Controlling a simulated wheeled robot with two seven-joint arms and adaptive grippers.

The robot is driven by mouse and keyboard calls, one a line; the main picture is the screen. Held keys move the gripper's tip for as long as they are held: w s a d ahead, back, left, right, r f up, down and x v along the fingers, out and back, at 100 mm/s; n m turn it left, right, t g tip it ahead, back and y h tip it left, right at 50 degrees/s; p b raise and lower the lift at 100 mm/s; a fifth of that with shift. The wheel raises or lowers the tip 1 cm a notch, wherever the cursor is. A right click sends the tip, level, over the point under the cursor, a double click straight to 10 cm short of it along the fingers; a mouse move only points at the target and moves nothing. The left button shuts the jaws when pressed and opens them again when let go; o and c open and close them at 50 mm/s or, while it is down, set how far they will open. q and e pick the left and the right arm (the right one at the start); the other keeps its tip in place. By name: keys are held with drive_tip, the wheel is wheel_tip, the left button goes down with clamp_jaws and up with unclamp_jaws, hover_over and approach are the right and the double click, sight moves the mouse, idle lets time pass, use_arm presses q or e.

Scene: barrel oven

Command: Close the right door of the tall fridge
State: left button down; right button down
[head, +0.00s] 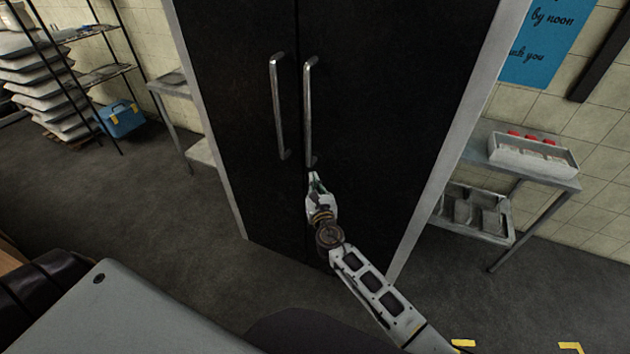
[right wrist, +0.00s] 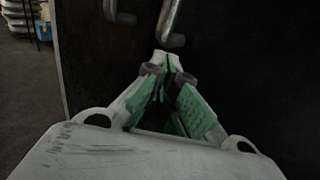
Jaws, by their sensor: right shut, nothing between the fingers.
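The tall fridge has two black doors with long metal handles side by side at the middle seam. The right door (head: 400,100) looks level with the left door (head: 235,100), and I see no clear gap at the seam. My right gripper (head: 313,177) is shut and empty, just below the lower end of the right handle (head: 309,105). In the right wrist view its tips (right wrist: 167,58) meet close under that handle (right wrist: 170,22). Whether they touch the door I cannot tell. My left gripper is out of view.
A metal table (head: 562,178) with a white tray of red-capped items (head: 535,155) stands right of the fridge. The floor left of the fridge is clear.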

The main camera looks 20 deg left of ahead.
drive_tip(key=s, duration=0.8)
drive_tip(key=shift+s, duration=0.35)
drive_tip(key=shift+r, duration=0.1)
drive_tip(key=shift+m, duration=0.3)
